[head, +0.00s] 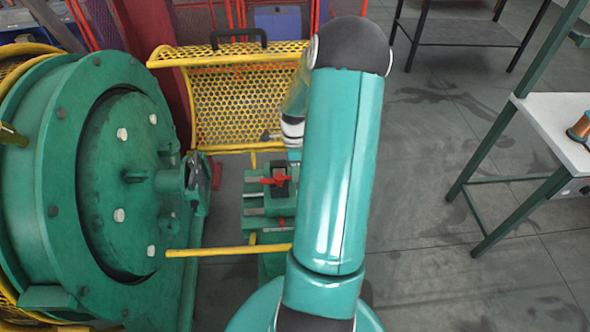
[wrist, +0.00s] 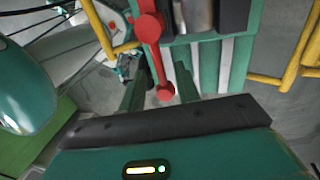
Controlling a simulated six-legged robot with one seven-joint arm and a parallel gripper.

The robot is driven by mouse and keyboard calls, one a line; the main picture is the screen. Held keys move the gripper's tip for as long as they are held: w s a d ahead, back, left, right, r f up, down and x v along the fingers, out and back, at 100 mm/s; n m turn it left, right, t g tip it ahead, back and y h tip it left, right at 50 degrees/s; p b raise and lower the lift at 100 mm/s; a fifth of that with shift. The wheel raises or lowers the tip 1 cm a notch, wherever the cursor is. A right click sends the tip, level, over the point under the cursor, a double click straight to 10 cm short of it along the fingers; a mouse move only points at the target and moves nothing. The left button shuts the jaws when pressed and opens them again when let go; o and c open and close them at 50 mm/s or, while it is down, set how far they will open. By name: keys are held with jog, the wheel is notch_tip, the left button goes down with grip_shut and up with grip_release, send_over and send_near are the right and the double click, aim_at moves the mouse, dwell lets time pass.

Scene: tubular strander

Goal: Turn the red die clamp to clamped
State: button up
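The red die clamp (head: 277,180) sits on top of the green stand beside the drum in the head view. In the wrist view its red lever (wrist: 155,55) runs down the picture from a round hub to a rounded end. My gripper (wrist: 162,72) is open, with one dark green finger on each side of the lever's lower end. Gaps seem to show on both sides, but I cannot tell whether a finger touches it. In the head view my arm hides most of the gripper.
The large green drum (head: 62,205) stands at the left. A yellow mesh guard (head: 235,105) with a black handle is behind the clamp, and a yellow bar (head: 228,251) crosses in front. A white-topped table (head: 560,130) stands right; the floor between is open.

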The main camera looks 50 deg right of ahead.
jog(key=shift+f, duration=0.1)
grip_shut()
dwell(0.4)
jog(key=a+m+t, duration=0.3)
jog(key=a+m, duration=0.4)
jog(key=m, duration=1)
jog(key=shift+m, duration=0.4)
jog(key=shift+a, duration=0.1)
dwell(0.3)
grip_release()
jog(key=shift+s, duration=0.1)
